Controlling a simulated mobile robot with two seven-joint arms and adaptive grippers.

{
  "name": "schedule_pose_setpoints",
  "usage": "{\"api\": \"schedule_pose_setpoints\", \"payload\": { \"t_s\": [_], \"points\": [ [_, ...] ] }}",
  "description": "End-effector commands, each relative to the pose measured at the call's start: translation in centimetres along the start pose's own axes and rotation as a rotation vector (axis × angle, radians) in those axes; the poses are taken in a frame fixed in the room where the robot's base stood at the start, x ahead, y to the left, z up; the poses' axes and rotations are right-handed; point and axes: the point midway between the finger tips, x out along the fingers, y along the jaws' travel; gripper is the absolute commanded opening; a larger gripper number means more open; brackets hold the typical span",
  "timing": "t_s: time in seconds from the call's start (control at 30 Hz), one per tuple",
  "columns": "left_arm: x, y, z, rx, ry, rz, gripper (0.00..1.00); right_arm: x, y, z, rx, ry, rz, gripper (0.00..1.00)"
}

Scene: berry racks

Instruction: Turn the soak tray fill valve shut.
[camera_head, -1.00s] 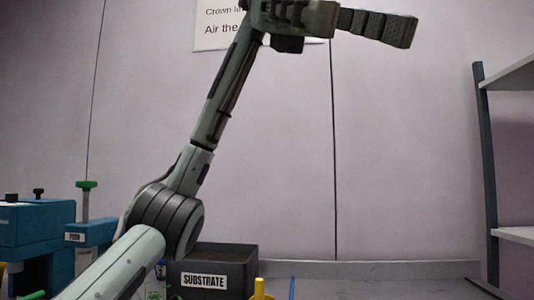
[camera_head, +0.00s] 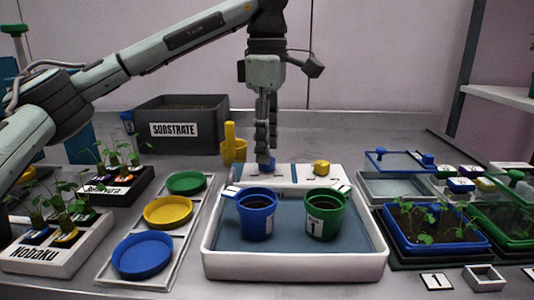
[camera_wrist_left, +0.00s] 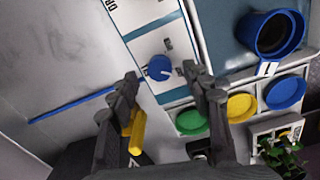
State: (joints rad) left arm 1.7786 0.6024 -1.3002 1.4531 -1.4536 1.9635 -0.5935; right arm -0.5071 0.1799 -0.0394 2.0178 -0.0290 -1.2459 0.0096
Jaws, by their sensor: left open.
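The soak tray (camera_head: 295,266) is a white basin with a blue-grey floor, holding a blue pot (camera_head: 257,222) and a green pot (camera_head: 325,222). Behind it is a white panel with a blue knob (camera_head: 267,171) and a yellow knob (camera_head: 321,167). In the left wrist view the blue knob (camera_wrist_left: 159,68) has a pale pointer and small labels too small to read. My left gripper (camera_head: 265,155) points down above the blue knob. In the wrist view its open fingers (camera_wrist_left: 160,84) lie either side of the knob, with visible gaps. My right gripper is not in view.
A yellow upright piece (camera_head: 232,148) stands close left of my gripper, before the dark substrate box (camera_head: 180,120). Blue, yellow and green dishes (camera_head: 142,255) lie left of the tray. Seedling trays (camera_head: 437,226) stand right. Bare bench lies behind the panel.

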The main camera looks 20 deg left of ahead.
Motion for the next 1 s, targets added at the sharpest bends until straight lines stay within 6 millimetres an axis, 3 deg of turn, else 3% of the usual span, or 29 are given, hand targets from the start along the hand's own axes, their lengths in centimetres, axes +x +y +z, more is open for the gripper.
{"api": "schedule_pose_setpoints", "payload": {
  "t_s": [0.2,0.5,0.9,1.0],
  "points": [
    [2.2,0.0,0.0,0.000,0.000,0.000,0.49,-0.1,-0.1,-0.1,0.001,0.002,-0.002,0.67],
    [2.4,0.0,0.1,0.000,-0.001,0.001,0.49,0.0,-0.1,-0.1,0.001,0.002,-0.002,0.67],
    [2.4,0.0,0.1,0.001,-0.001,0.000,0.00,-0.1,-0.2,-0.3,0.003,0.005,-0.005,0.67],
    [2.3,0.0,0.1,0.021,-0.002,0.000,0.00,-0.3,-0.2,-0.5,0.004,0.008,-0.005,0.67]
  ]
}}
